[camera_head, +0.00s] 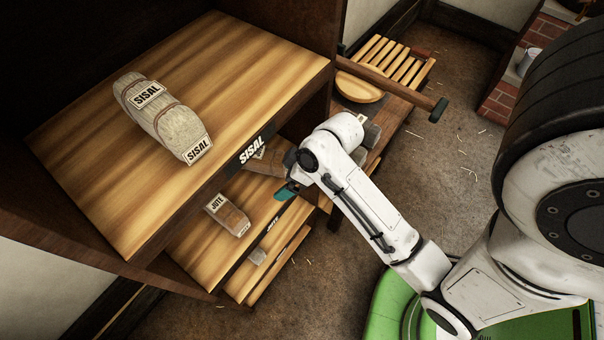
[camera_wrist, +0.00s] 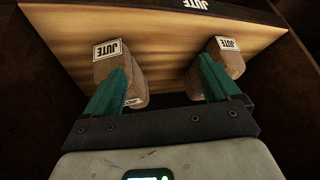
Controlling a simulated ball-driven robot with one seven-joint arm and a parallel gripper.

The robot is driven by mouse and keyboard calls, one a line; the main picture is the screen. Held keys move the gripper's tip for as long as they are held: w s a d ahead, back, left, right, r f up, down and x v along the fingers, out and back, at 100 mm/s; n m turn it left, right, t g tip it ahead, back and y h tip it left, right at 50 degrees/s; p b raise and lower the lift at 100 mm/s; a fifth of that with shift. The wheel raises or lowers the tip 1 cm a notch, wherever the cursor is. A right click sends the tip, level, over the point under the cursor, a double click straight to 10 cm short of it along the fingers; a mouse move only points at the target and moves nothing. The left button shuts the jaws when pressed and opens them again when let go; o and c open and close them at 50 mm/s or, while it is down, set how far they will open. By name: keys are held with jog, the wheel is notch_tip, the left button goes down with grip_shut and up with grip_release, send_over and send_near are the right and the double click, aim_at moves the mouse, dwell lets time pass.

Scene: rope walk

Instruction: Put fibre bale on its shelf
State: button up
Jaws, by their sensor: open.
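In the head view a pale, strapped bale labelled SISAL (camera_head: 160,112) lies on the upper shelf board (camera_head: 240,65), whose front edge reads SISAL. Below, a brown bale labelled JUTE (camera_head: 230,217) lies on the JUTE shelf (camera_head: 196,243). A second brown bale (camera_head: 263,163) is partly hidden by the upper shelf and my arm. My gripper (camera_head: 287,192) is at the shelf front, mostly hidden by the arm. In the wrist view its teal fingers (camera_wrist: 162,66) are spread and empty, overlapping two brown JUTE bales, left (camera_wrist: 126,72) and right (camera_wrist: 230,62). Bare board shows between them.
A lower board (camera_head: 277,264) with a small grey item is under the JUTE shelf. To the right stand a slatted wooden rack (camera_head: 398,62), a round wooden piece (camera_head: 358,88) and a projecting wooden bar (camera_head: 395,84). Bare floor (camera_head: 440,165) with straw scraps lies beyond.

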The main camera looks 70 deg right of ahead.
jog(key=s+a+m+g+h, duration=0.1)
jog(key=s+a+g, duration=0.3)
jog(key=s+a, duration=0.4)
jog(key=shift+g+h, duration=0.4)
dwell(0.4)
